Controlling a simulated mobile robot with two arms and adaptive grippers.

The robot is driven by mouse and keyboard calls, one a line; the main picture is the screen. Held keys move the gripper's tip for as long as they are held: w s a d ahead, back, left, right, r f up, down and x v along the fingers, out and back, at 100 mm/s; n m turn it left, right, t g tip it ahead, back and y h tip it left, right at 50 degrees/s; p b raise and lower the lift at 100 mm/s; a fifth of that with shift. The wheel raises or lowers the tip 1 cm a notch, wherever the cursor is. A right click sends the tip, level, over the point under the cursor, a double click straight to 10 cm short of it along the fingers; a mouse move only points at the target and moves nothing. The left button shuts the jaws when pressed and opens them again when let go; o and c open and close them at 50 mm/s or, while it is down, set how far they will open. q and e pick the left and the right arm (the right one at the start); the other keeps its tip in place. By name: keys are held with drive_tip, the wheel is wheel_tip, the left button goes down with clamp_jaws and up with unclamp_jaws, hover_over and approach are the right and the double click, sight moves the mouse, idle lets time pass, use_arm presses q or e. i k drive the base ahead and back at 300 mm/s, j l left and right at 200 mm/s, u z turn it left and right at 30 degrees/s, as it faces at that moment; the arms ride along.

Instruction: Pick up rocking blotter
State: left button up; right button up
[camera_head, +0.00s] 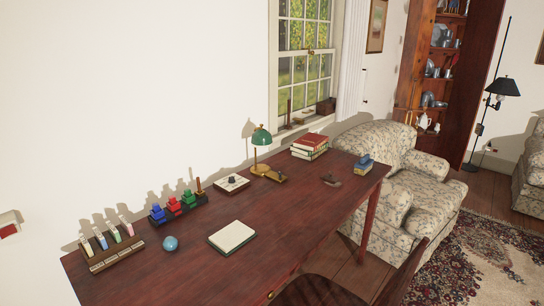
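I cannot tell for certain which item is the rocking blotter. A small dark brown-grey piece (331,180) near the right end of the wooden desk (300,215) has a low shape that could be it. A whitish block with a dark knob on top (232,183), left of the green lamp, is another candidate. Both rest on the desk and nothing holds them. Neither of my grippers is in view.
A chair (318,291) stands at the front; an armchair (385,150) is behind.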

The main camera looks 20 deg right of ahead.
sight(329, 178)
drive_tip(key=i+l, duration=0.1)
drive_tip(key=l, duration=0.4)
drive_tip(key=i+l, duration=0.1)
drive_tip(key=l, duration=0.35)
drive_tip(key=i+l, duration=0.1)
drive_tip(key=l, duration=0.4)
drive_tip(key=i+l, duration=0.1)
drive_tip(key=l, duration=0.35)
drive_tip(key=i+l, duration=0.1)
drive_tip(key=l, duration=0.4)
drive_tip(key=i+l, duration=0.1)
drive_tip(key=l, duration=0.4)
drive_tip(key=u, duration=0.05)
